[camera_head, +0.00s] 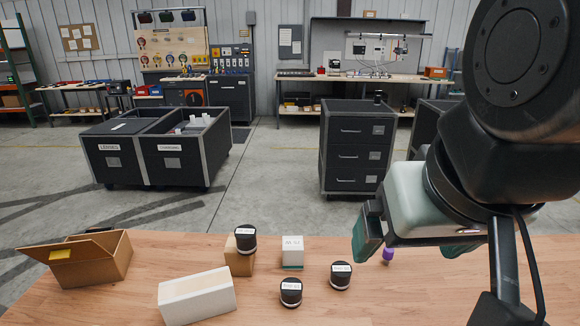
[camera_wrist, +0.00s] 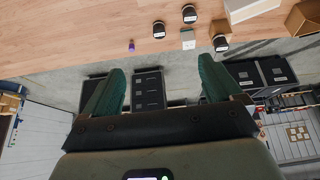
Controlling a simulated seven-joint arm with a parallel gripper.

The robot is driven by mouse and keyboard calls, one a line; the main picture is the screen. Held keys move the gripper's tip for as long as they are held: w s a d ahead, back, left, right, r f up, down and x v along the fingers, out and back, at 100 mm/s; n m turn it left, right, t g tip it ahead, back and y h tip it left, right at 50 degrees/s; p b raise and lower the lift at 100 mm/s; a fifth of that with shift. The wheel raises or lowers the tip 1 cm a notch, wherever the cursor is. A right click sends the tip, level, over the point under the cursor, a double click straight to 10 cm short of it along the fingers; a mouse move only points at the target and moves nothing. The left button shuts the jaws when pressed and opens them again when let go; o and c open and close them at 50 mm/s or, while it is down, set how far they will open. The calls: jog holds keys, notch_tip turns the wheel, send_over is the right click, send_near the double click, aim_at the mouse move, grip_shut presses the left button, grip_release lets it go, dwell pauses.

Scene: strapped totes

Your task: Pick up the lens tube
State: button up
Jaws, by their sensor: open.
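Three short black cylinders with white labelled tops look like lens tubes; I cannot tell which one is meant. One cylinder (camera_head: 245,238) stands on a small cardboard block (camera_head: 239,262). A second cylinder (camera_head: 291,292) stands nearer the front, and a third cylinder (camera_head: 340,275) stands to its right, both upright on the table. In the wrist view they are the block cylinder (camera_wrist: 221,43), front cylinder (camera_wrist: 189,14) and right cylinder (camera_wrist: 159,30). My gripper (camera_head: 412,248) is open and empty, right of them near the table's far edge. Its green fingers (camera_wrist: 160,66) touch none of them.
A white labelled box (camera_head: 292,250) stands between the cylinders. A long white box (camera_head: 197,297) and an open cardboard box (camera_head: 85,262) are at left. A small purple object (camera_head: 388,254) is beside my gripper. Dark totes (camera_head: 160,150) stand on the floor beyond the wooden table (camera_head: 130,305).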

jog(key=w+a+f+n+t+y, duration=0.1)
jog(key=w+a+f+n+t, duration=0.15)
jog(key=w, duration=0.75)
jog(key=w+a+f+n+t+y, duration=0.1)
jog(key=w+a+f, duration=0.25)
jog(key=w, duration=0.65)
jog(key=w+a+f+n+t+y, duration=0.15)
jog(key=w+f, duration=0.25)
jog(key=w, duration=0.6)
jog(key=n+t+y, duration=0.2)
jog(key=t+y, duration=0.1)
jog(key=y, duration=0.3)
send_near(249, 242)
jog(key=w+r, duration=0.4)
jog(key=w, duration=0.3)
jog(key=shift+y, duration=0.95)
jog(key=s+f, duration=0.1)
jog(key=s+a+f, duration=0.1)
jog(key=f, duration=0.1)
jog(key=s+a+f, duration=0.1)
jog(key=f, duration=0.1)
jog(key=shift+s, duration=0.25)
jog(key=x, duration=0.5)
jog(key=shift+w, duration=0.1)
jog(key=shift+w+d+x, duration=0.1)
jog(key=shift+d+x, duration=0.05)
jog(key=shift+x, duration=1.2)
jog(key=shift+w+d+x, duration=0.15)
jog(key=shift+x, duration=1.2)
jog(key=shift+r, duration=0.15)
